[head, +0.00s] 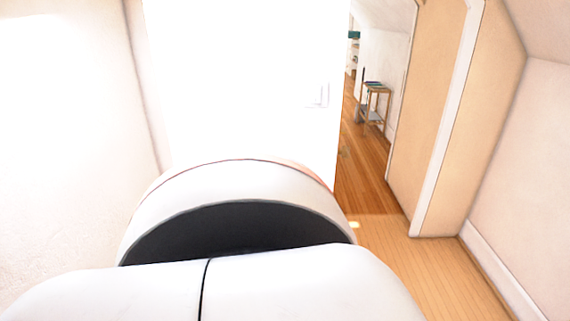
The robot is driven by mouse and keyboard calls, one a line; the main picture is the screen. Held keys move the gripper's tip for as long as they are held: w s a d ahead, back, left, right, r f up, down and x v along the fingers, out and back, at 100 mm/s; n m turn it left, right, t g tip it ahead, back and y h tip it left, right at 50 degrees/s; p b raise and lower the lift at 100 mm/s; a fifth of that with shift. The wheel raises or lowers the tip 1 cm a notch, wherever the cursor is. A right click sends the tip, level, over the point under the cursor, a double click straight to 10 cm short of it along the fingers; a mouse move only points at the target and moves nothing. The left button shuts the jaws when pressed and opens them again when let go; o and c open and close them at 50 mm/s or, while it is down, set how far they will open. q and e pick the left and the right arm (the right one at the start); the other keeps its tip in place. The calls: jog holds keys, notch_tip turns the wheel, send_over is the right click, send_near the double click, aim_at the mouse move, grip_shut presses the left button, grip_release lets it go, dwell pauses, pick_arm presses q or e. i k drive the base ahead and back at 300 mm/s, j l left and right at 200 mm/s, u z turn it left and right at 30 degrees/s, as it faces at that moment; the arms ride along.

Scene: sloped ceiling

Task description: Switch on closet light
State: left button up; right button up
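No light switch and no lamp can be made out in the head view. A bright white door (240,85) stands in front of me, with a faint handle (318,97) near its right edge. Glare washes out most of its surface. Neither of my grippers shows. A large white and black rounded link of mine fills the lower middle and hides the floor and the lower part of the door.
Right of the door, an opening leads along a wooden floor (400,245) to a small table (374,103) with things on it. A tan wall section (425,120) with white trim (445,120) stands on the right. A pale wall (60,150) is at left.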

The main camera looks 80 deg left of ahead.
aim_at(315, 95)
jog(key=u, duration=2.75)
